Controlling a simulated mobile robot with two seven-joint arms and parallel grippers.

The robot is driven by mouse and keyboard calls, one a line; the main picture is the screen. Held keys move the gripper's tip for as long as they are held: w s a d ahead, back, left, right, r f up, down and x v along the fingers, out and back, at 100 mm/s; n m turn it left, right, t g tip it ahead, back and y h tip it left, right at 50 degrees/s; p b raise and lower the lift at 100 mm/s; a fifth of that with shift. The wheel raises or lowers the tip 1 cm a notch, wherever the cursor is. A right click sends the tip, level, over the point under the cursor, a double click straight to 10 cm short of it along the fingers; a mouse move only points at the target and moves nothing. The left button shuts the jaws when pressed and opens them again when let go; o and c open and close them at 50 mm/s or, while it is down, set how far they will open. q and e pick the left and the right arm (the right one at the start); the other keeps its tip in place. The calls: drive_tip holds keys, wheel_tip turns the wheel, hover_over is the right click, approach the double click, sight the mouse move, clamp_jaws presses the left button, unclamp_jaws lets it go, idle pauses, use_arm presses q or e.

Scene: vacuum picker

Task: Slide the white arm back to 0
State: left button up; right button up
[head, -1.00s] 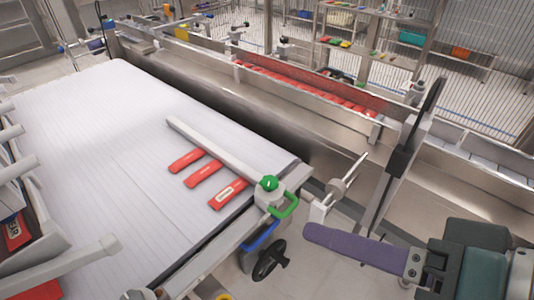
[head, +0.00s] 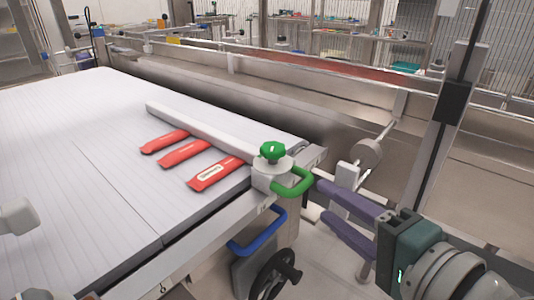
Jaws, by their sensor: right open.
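The white arm (head: 195,124) lies across the white ribbed table near its right end, with a green knob (head: 272,151) and a green loop handle (head: 294,183) at its near end. Three red packs lie along its near left side; one (head: 213,173) has a white label. My right gripper (head: 330,204) is at the lower right, its two purple fingers apart and pointing left toward the green handle. The upper finger's tip is close to the handle; I cannot tell whether it touches. Nothing is between the fingers. No scale or 0 mark can be read. My left gripper does not show.
A blue handle (head: 259,232) and a black handwheel (head: 273,276) sit below the table's front edge. A grey rail (head: 200,237) runs along that edge. A metal post (head: 445,140) stands right of the table. A metal trough (head: 250,106) runs behind the table.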

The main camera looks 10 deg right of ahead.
sight(306, 188)
drive_tip(key=x, duration=0.5)
drive_tip(key=shift+w+a, duration=0.1)
drive_tip(key=shift+w, duration=0.3)
clamp_jaws()
idle(1.0)
